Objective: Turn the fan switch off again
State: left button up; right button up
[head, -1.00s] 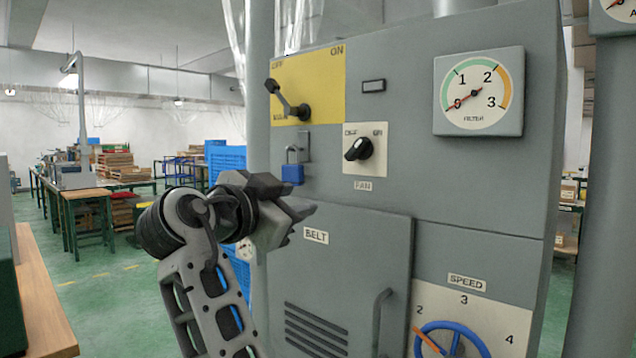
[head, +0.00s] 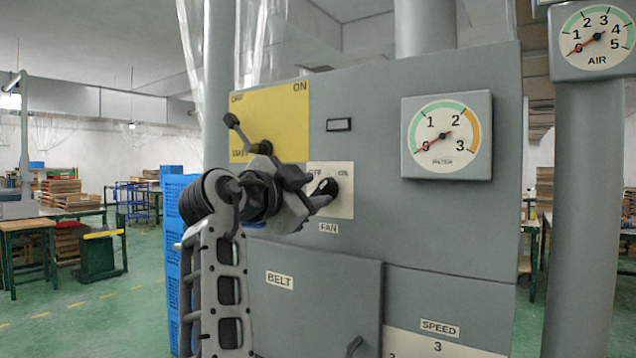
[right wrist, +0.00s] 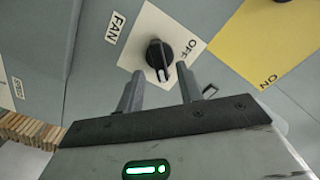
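The fan switch is a black knob (right wrist: 159,54) with a white pointer, on a cream plate (head: 344,202) marked OFF and ON above a FAN label (head: 328,228). In the right wrist view the pointer turns away from OFF (right wrist: 193,50), to the ON side. The ON mark there is mostly hidden by a finger. My right gripper (head: 318,200) is at the plate, its fingers overlapping the knob's lower part in the head view. My left gripper is out of view.
A yellow panel (head: 290,125) with a black lever (head: 240,130) is just up and left of the fan plate. A filter gauge (head: 447,135) is to the right. The BELT door (head: 330,300) lies below. An air gauge (head: 597,42) hangs at far right.

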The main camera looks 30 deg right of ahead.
aim_at(322, 190)
jog(key=shift+x, duration=1.05)
jog(key=shift+w+d, duration=0.15)
jog(key=shift+d, duration=0.1)
grip_shut()
